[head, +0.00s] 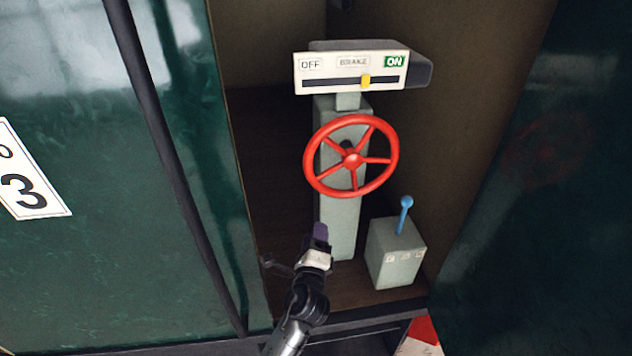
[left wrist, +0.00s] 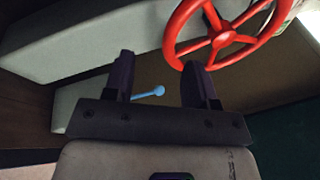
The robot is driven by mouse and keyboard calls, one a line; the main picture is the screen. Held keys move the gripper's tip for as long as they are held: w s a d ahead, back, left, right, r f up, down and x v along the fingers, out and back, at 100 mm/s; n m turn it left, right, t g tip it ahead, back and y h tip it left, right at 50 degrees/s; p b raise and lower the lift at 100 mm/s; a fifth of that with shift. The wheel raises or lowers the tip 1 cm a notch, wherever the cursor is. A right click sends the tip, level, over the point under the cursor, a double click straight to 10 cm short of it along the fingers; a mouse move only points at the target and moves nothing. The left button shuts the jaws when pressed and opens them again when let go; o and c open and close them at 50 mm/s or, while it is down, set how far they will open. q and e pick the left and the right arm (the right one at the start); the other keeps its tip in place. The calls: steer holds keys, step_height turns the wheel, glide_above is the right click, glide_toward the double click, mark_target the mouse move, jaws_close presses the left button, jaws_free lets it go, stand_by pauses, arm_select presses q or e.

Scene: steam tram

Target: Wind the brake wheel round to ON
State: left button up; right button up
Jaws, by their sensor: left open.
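The red brake wheel (head: 351,158) with several spokes is mounted on a grey column (head: 343,225). Above it, a white sign (head: 350,70) reads OFF at left, BRAKE in the middle and a green ON at right. Its yellow pointer (head: 366,82) stands right of the middle, short of the ON label. My left gripper (head: 320,233) is below the wheel, in front of the column's lower part, apart from the rim. In the left wrist view its two dark fingers (left wrist: 162,85) are open and empty, with the wheel (left wrist: 222,38) beyond them. My right gripper is not in view.
A grey box (head: 396,253) with a blue lever (head: 404,214) stands right of the column; the lever shows in the left wrist view (left wrist: 150,93). Dark green panels (head: 90,240) flank the opening. A dark sill (head: 370,312) runs along the front.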

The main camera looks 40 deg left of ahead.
mark_target(331, 194)
arm_select(q)
steer(key=w+a+r+m, duration=0.1)
steer(key=w, duration=0.3)
steer(key=w+a+r+t+h+p, duration=0.1)
steer(key=w+a, duration=0.1)
steer(key=w, duration=0.2)
steer(key=w+a+r+m+p, duration=0.1)
steer(key=w+a, duration=0.1)
steer(key=w, duration=0.2)
steer(key=shift+w+a+r+m+t, duration=0.1)
steer(key=shift+w+r+m+t, duration=0.2)
steer(key=shift+r+t, duration=0.1)
steer(key=shift+c, duration=0.2)
steer(key=c, duration=0.5)
jaws_close()
